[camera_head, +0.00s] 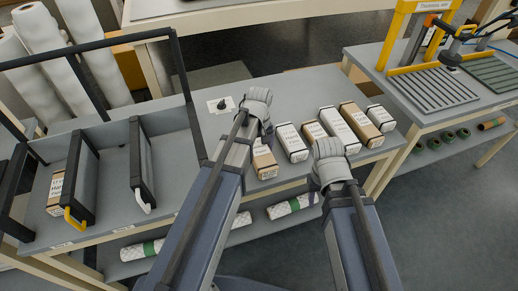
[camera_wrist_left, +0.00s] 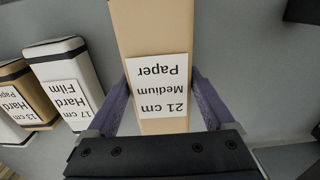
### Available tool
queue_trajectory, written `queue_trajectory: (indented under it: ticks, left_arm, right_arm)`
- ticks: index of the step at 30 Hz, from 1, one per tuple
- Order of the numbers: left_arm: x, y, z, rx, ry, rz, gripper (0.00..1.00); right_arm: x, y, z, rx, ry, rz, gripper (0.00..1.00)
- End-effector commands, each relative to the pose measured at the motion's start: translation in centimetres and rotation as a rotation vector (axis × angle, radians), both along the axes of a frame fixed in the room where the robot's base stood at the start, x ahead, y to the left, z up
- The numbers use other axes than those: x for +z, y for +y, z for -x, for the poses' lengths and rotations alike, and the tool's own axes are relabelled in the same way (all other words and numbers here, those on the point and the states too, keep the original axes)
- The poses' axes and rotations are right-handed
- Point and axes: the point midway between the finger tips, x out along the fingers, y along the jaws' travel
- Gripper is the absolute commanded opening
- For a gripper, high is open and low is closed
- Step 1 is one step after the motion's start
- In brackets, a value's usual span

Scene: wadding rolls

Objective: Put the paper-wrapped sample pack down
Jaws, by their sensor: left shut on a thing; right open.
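The paper-wrapped sample pack (camera_wrist_left: 158,35) is a brown box with a white label reading 21 cm Medium Paper. In the left wrist view my left gripper (camera_wrist_left: 160,95) is shut on it, one finger on each side. In the head view the pack (camera_head: 264,162) is at the left end of a row of packs on the grey table (camera_head: 330,87), partly hidden by my left arm. I cannot tell whether its underside touches the table. My left gripper (camera_head: 257,103) and open right gripper (camera_head: 330,160) show from behind, their fingertips hidden.
A white 17 cm Hard Film pack (camera_head: 291,142) stands beside the held pack, followed by several brown and white packs (camera_head: 336,124). A white card with a dark knob (camera_head: 221,105) lies behind. Black-framed dividers (camera_head: 140,165) stand at left. A yellow-framed station (camera_head: 430,88) is at right.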

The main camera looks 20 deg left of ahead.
Motion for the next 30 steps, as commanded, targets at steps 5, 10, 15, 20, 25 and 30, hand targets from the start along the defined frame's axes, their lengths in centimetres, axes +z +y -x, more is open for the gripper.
queue_trajectory:
  ticks: [5, 10, 15, 20, 25, 30]
  left_arm:
    - [3.7, 0.0, 0.0, 0.0, 0.0, 0.0, 0.19]
    - [6.0, 0.0, 0.0, 0.0, 0.0, 0.0, 0.19]
    - [6.9, 0.0, 0.0, 0.0, 0.0, 0.0, 0.19]
    - [6.8, 0.0, 0.0, 0.0, 0.0, 0.0, 0.19]
    - [6.8, 0.0, 0.0, 0.0, 0.0, 0.0, 0.19]
    - [7.2, 0.0, 0.0, 0.0, 0.0, 0.0, 0.19]
  right_arm:
    - [3.7, 0.0, 0.0, 0.0, 0.0, 0.0, 0.5]
    - [6.0, 0.0, 0.0, 0.0, 0.0, 0.0, 0.5]
    - [6.9, 0.0, 0.0, 0.0, 0.0, 0.0, 0.5]
    - [6.8, 0.0, 0.0, 0.0, 0.0, 0.0, 0.5]
    - [6.8, 0.0, 0.0, 0.0, 0.0, 0.0, 0.5]
    - [7.2, 0.0, 0.0, 0.0, 0.0, 0.0, 0.5]
